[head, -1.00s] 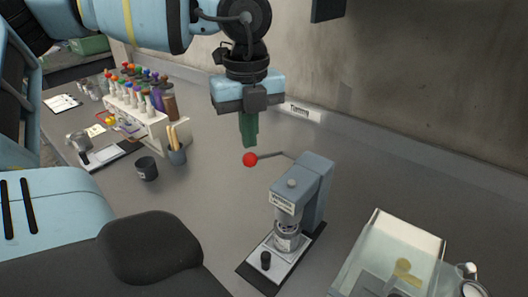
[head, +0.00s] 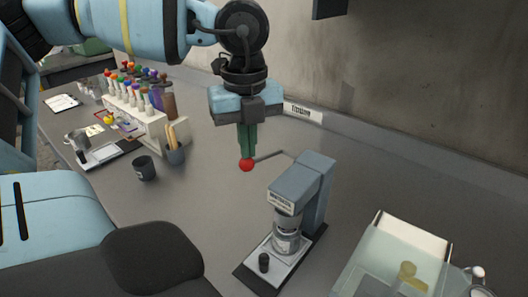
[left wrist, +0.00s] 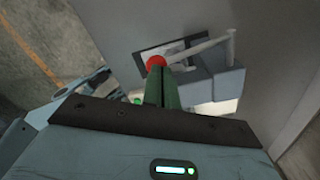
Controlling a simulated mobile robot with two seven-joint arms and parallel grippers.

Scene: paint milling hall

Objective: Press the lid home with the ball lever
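The grey lid press (head: 304,182) stands on the bench with its lever reaching left to a red ball (head: 247,165). A small can (head: 286,240) stands under the press head; its lid cannot be made out clearly. My left gripper (head: 247,156) points down with its green fingers together, their tips at the top of the ball. In the left wrist view the fingers (left wrist: 162,82) show side by side, with the red ball (left wrist: 155,62) just beyond their tips and the press body (left wrist: 215,86) to the right. My right gripper is out of view.
A glass-walled box (head: 397,250) stands right of the press. A dark cup (head: 144,169), a brush pot (head: 175,154) and a bottle rack (head: 138,122) stand to the left. The wall runs behind. The bench between cup and press is clear.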

